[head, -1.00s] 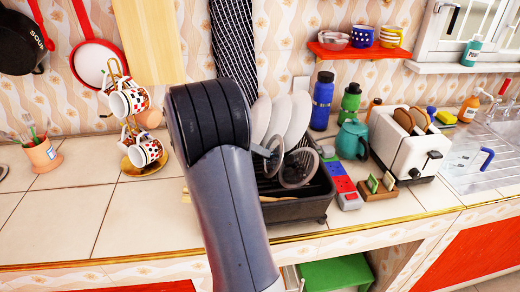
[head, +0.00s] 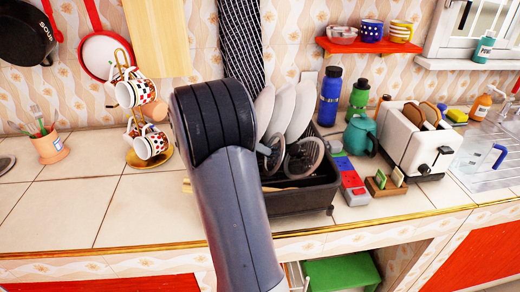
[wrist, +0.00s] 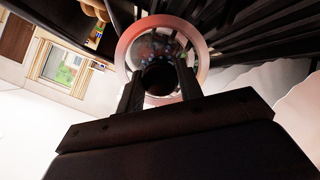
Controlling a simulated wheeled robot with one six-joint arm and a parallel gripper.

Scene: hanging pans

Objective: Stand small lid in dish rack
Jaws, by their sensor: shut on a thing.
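My gripper (wrist: 159,85) is shut on the dark knob of the small lid (wrist: 150,42), a round glass lid with a pale pinkish rim in the wrist view. The black dish rack (head: 302,203) stands on the counter right of my arm in the head view. The small lid appears there nearly edge-on (head: 272,154), beside my arm and over the rack's left part. I cannot tell whether it touches the rack. My gripper is hidden behind my arm in the head view. Another round glass lid (head: 304,157) stands in the rack, just right of the small lid.
White plates (head: 299,110) stand upright at the rack's back. A blue bottle (head: 330,97), teal pitcher (head: 360,135) and toaster (head: 415,142) stand to the right. A mug tree (head: 150,143) stands to the left. The counter's left front is clear.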

